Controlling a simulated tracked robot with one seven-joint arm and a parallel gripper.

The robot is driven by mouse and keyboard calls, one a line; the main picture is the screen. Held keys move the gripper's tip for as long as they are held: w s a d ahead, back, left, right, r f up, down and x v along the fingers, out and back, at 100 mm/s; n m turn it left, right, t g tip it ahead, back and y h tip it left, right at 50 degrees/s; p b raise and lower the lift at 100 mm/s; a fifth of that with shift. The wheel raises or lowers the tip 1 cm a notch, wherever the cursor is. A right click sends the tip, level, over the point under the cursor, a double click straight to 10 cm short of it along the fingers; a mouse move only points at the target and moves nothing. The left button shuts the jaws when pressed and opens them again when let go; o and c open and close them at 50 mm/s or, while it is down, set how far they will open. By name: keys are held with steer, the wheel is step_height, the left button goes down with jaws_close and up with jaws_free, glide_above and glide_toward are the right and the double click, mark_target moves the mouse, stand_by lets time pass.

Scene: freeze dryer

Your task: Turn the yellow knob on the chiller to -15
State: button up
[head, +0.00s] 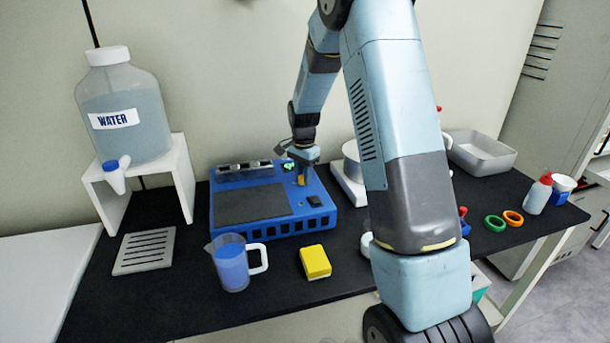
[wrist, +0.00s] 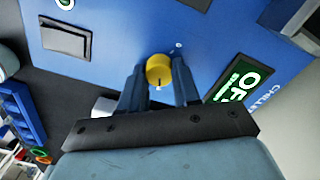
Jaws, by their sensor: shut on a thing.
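The blue chiller (head: 285,222) stands on the black bench top in the head view, with a dark grey plate on its top. Its yellow knob (wrist: 158,70) sits on the blue panel in the wrist view, between the two fingers of my gripper (wrist: 159,80). The gripper is shut on the knob, one finger on each side. The knob carries a small dark mark near its lower edge. A green-on-dark display (wrist: 232,82) beside it shows letters that look like "OF", partly cut by the gripper. In the head view my gripper (head: 302,177) hides most of the knob.
A blue-filled jug (head: 232,264) and a yellow block (head: 315,262) stand in front of the chiller. A water tank (head: 125,115) on a white stand is at left. A metal tray (head: 482,152), green and orange rings and a bottle (head: 537,195) are at right.

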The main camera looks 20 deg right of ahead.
steer(key=shift+n, duration=0.3)
steer(key=n, duration=0.5)
steer(key=shift+a+n, duration=0.15)
steer(key=shift+n, duration=0.25)
steer(key=n, duration=0.4)
steer(key=shift+f, duration=0.1)
steer(key=shift+s+n, duration=0.1)
steer(key=shift+n, duration=1.5)
